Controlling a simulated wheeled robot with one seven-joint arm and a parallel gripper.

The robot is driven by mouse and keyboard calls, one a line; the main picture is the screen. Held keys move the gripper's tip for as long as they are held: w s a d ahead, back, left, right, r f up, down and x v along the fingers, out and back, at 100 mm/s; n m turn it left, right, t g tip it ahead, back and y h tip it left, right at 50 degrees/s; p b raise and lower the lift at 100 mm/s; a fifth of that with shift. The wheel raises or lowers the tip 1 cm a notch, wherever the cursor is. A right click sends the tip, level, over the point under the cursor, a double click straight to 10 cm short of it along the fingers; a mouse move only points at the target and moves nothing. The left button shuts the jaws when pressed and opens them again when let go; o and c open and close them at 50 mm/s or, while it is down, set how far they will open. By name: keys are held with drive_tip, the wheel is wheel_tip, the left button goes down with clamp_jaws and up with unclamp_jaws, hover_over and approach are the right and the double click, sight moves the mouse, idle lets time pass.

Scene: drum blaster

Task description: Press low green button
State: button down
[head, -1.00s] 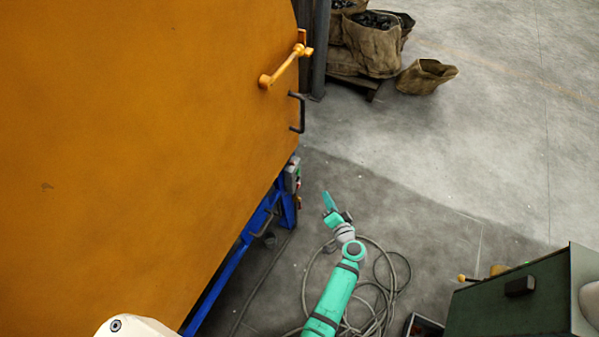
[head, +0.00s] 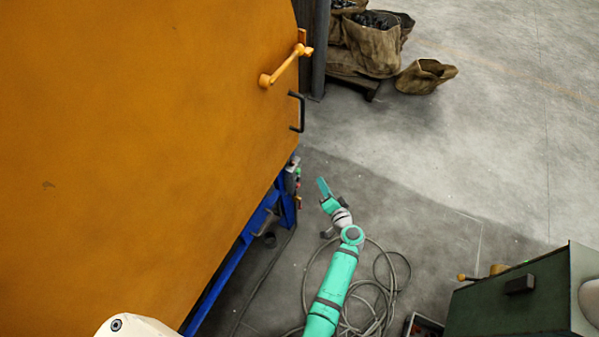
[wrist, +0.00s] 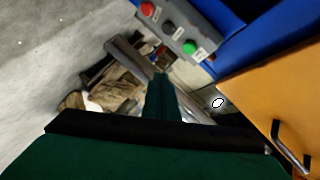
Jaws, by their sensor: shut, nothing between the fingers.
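In the wrist view the green button (wrist: 190,47) sits on a grey control box (wrist: 205,30), at the opposite end of a row from a red button (wrist: 148,9), with a dark button (wrist: 168,27) between them. My gripper (wrist: 160,82) points up from the bottom of that view with its fingers together and empty. Its tip shows below and left of the green button, apart from it in the picture. In the head view my gripper (head: 323,187) is just right of the small control box (head: 291,176) on the blue frame.
The large orange drum (head: 150,140) fills the left, with a black handle (head: 297,112) and an orange lever (head: 285,66). Its blue frame (head: 232,265) stands below. A coiled cable (head: 390,285) lies on the floor. A green cabinet (head: 515,300) stands lower right. Sacks (head: 375,45) are at the back.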

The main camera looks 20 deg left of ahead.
sight(298, 172)
drive_tip(key=a, duration=0.5)
drive_tip(key=shift+w+a, duration=0.2)
drive_tip(key=shift+a, duration=0.15)
drive_tip(key=shift+a, duration=0.1)
idle(0.3)
drive_tip(key=shift+s, duration=0.1)
idle(0.5)
idle(0.8)
drive_tip(key=shift+a, duration=0.35)
